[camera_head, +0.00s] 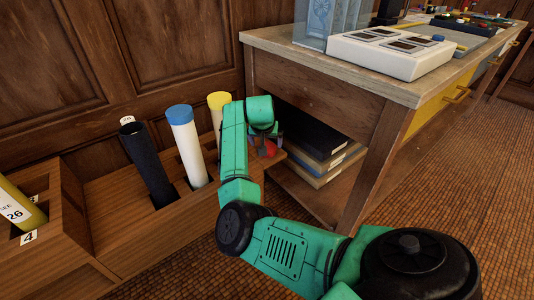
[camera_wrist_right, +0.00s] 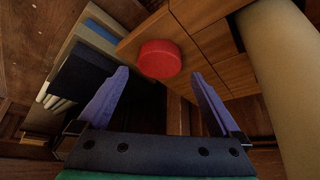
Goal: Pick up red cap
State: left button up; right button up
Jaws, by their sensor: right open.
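The red cap (camera_wrist_right: 160,58) is round and shows whole in the right wrist view, against the corner of the wooden rack. I cannot tell whether it sits on a tube or lies on the wood. In the head view a bit of the red cap (camera_head: 269,149) shows beside my right gripper, which partly hides it. My right gripper (camera_wrist_right: 159,74) is open, its two purple fingers apart to either side of the cap's near edge, with nothing held. My left gripper is out of view.
The wooden rack (camera_head: 140,240) holds a black tube (camera_head: 150,170), a white tube with blue cap (camera_head: 187,145) and a yellow-capped tube (camera_head: 219,101). The workbench (camera_head: 300,62) stands close on the right, with dark boxes (camera_head: 310,140) on its shelf.

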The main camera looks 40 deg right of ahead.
jog(key=b+x, duration=0.2)
jog(key=x, duration=0.2)
jog(key=shift+s, duration=0.1)
jog(key=shift+d+f, duration=0.15)
jog(key=shift+f, duration=0.15)
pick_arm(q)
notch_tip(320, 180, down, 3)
pick_arm(e)
jog(key=shift+r, duration=0.15)
jog(key=c, duration=1.1)
jog(key=shift+r, duration=0.1)
